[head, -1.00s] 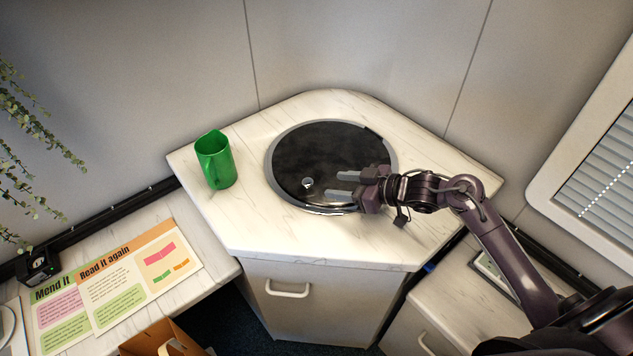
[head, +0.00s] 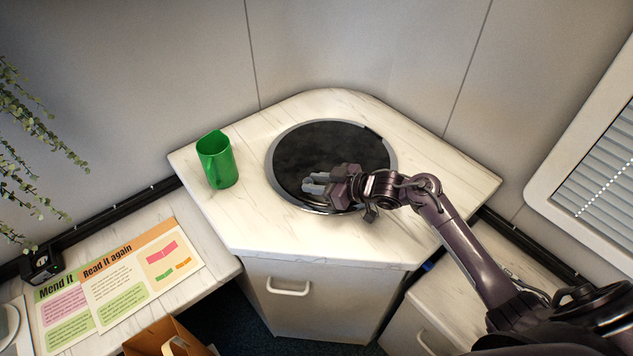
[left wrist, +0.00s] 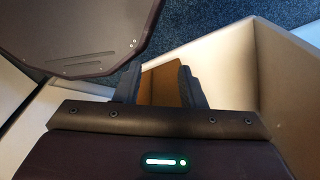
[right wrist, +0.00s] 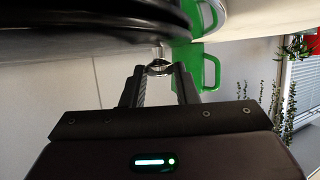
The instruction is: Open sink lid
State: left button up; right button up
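The sink lid (head: 335,147) is a round black disc with a grey rim, lying flat in the corner counter. My right gripper (head: 312,183) is at the lid's front left part, where its fingers cover the lid's small knob in the head view. In the right wrist view the shiny knob (right wrist: 159,67) sits between the fingertips of this gripper (right wrist: 159,72), which are closed in on it. The lid's dark edge (right wrist: 80,28) shows at the top left there.
A green jug (head: 217,162) stands on the counter (head: 300,235) left of the lid and also shows in the right wrist view (right wrist: 195,70). Leaflets (head: 120,280) lie on the lower left shelf. A brown box (head: 165,338) is below. The counter's front is clear.

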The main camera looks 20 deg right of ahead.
grip_shut()
